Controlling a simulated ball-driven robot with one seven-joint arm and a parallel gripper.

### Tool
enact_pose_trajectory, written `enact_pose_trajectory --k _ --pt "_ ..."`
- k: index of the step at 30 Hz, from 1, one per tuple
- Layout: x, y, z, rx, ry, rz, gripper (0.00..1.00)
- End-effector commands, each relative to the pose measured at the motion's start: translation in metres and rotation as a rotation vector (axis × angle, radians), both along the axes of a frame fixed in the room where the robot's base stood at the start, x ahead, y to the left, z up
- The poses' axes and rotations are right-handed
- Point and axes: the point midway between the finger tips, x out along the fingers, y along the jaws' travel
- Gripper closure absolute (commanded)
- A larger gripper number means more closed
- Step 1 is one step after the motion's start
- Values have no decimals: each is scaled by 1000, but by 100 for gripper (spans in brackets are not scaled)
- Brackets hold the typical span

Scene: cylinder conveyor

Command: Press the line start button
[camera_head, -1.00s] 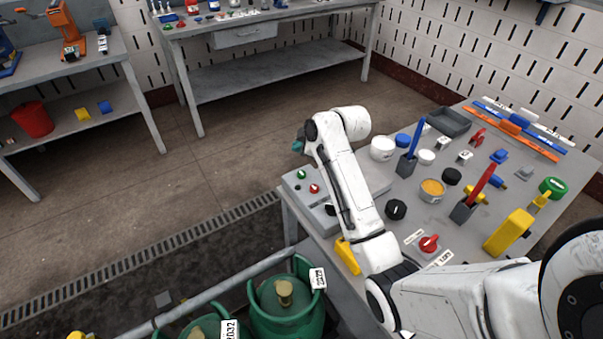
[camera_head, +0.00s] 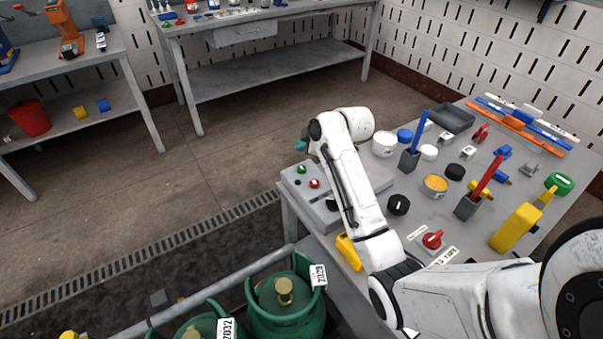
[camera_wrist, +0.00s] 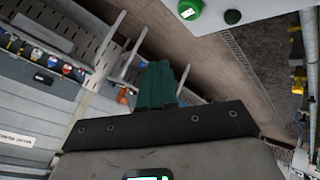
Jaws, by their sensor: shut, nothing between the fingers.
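A grey control box (camera_head: 328,215) sits at the near left corner of the workbench. A green button (camera_head: 301,169) and a red button (camera_head: 314,183) are on its top. My gripper (camera_head: 302,146) is just beyond the green button in the head view, partly hidden behind my arm; its height over the box is hard to judge. In the wrist view its green fingers (camera_wrist: 160,85) are together and empty.
The workbench (camera_head: 395,178) is crowded right of my arm: a black knob (camera_head: 399,204), a red knob (camera_head: 432,239), a white pot (camera_head: 384,144) and holders. Green gas cylinders (camera_head: 283,300) stand behind a rail at the front. The floor left of the bench is open.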

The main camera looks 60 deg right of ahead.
Motion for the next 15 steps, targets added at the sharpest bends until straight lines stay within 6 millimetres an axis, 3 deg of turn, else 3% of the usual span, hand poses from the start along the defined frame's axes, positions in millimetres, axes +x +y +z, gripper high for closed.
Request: enact_pose_trajectory --k 1,5,15 --pt "0 0 -14 0 0 0 100" --pt "0 0 -32 1 0 -1 100" --pt "0 0 -52 1 0 -1 100"
